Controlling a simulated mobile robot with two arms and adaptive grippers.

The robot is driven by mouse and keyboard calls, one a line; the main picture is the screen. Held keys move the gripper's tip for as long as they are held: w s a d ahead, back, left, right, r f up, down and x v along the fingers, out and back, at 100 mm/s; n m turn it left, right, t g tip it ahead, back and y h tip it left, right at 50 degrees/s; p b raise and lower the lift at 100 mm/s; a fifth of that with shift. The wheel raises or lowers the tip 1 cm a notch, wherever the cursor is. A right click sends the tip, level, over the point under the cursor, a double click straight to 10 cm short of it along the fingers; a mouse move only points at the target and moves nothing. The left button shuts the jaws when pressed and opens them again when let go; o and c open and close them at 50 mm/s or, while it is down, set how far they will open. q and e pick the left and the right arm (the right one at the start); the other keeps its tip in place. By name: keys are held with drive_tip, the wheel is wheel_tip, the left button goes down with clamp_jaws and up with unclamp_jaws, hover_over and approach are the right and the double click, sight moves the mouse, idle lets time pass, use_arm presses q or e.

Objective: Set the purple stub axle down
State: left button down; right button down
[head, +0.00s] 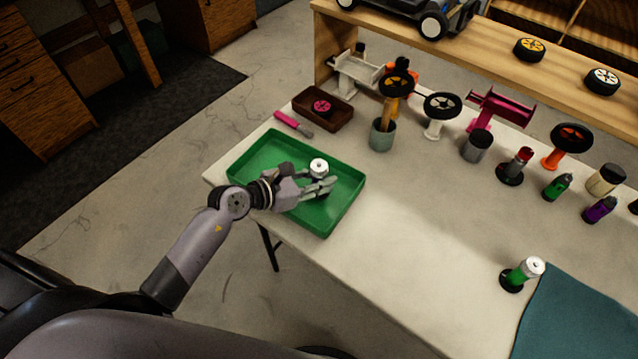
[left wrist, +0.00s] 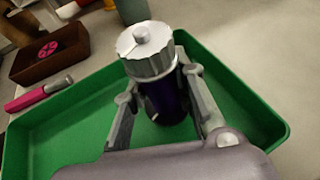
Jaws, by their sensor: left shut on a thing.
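The purple stub axle has a dark purple body (left wrist: 170,100) and a ridged silver cap; its cap also shows in the head view (head: 318,168). My left gripper (head: 322,187) is shut on it, with one finger on each side of the body in the left wrist view (left wrist: 158,105). The axle is close to upright, cap up, over the green tray (head: 248,158). Its lower end is hidden by my gripper, so I cannot tell whether it touches the tray floor. My right gripper is not in view.
A brown box (head: 333,117) with a pink wheel and a pink-handled tool (head: 292,123) lie behind the tray. A grey-green cup (head: 382,135) and several wheels on stands fill the back. A green bottle-like part (head: 523,271) stands by a teal mat (head: 580,315). The middle table is clear.

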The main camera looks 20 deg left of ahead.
use_arm(q)
drive_tip(key=shift+f, duration=0.8)
drive_tip(key=shift+f, duration=0.2)
drive_tip(key=c, duration=1.3)
unclamp_jaws()
drive_tip(key=shift+c, duration=0.2)
drive_tip(key=shift+r, duration=0.2)
drive_tip(key=b+v, duration=0.1)
drive_tip(key=v, duration=1)
drive_tip(key=shift+s+a+f, duration=0.1)
drive_tip(key=shift+a, duration=0.05)
drive_tip(key=shift+s+a+r, duration=0.2)
drive_tip(key=shift+s+r, duration=0.05)
